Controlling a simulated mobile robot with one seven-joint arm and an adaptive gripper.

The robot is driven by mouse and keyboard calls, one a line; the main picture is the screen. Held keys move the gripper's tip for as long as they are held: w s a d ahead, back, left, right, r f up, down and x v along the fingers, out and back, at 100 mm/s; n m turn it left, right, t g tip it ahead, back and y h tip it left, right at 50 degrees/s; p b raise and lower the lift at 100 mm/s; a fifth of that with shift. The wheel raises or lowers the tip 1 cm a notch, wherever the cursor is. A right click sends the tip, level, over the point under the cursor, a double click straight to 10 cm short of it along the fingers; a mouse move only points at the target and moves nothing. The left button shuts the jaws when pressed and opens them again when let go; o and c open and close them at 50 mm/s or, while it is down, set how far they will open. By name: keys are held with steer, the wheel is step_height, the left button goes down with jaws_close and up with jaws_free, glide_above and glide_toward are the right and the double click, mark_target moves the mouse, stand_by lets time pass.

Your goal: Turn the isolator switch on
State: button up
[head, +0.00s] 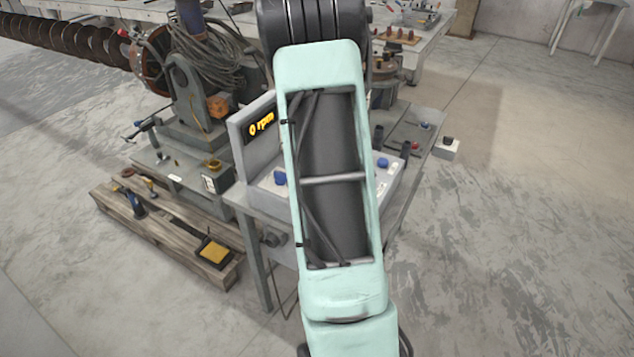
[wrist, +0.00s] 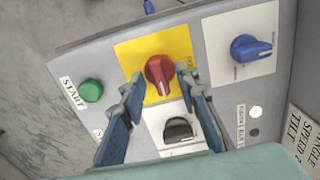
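The isolator switch, a red rotary knob (wrist: 160,75) on a yellow plate (wrist: 182,44), is near the middle of the wrist view. Its handle lies roughly up and down in that picture. My gripper (wrist: 163,83) is open, with one blue-and-grey finger on each side of the lower part of the knob. I cannot tell whether either fingertip touches it. In the head view, my pale green arm covers the middle of the control box (head: 251,167), and the red knob and my gripper are hidden.
Around the knob are a green START button (wrist: 91,90), a blue knob (wrist: 250,48) and a black switch (wrist: 178,130) between my fingers.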

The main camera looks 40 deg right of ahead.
steer(key=shift+r, duration=0.1)
step_height(320, 180, up, 12)
stand_by(0.5)
stand_by(0.5)
